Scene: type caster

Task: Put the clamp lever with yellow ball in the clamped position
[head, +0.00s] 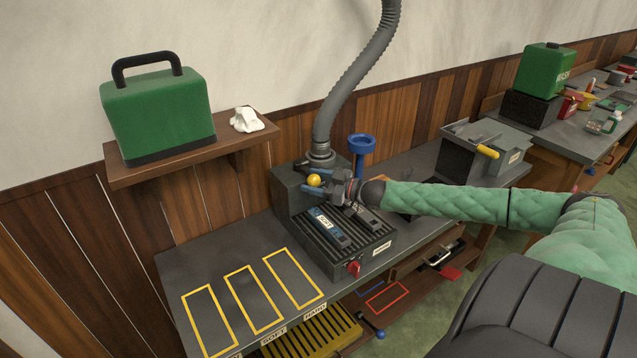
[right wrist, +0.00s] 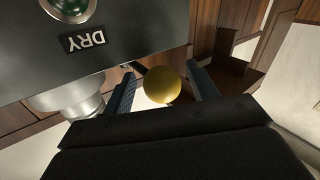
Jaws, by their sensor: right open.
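The clamp lever's yellow ball (head: 314,180) shows in the head view at the top of the dark machine (head: 290,192), below the grey hose. My right gripper (head: 318,181) is open, with its fingers around the ball. In the right wrist view the yellow ball (right wrist: 162,85) lies between the two blue fingers (right wrist: 164,88), with a gap on each side. A short dark rod runs from the ball toward the upper left. Most of the lever is hidden by the ball and the gripper. My left gripper is not in view.
A grey hose (head: 345,85) rises from the machine, with a blue funnel-like part (head: 361,147) beside it. A slatted box with a red knob (head: 354,268) stands in front. Yellow outlined slots (head: 252,299) mark the bench at left. A green case (head: 157,115) sits on the shelf.

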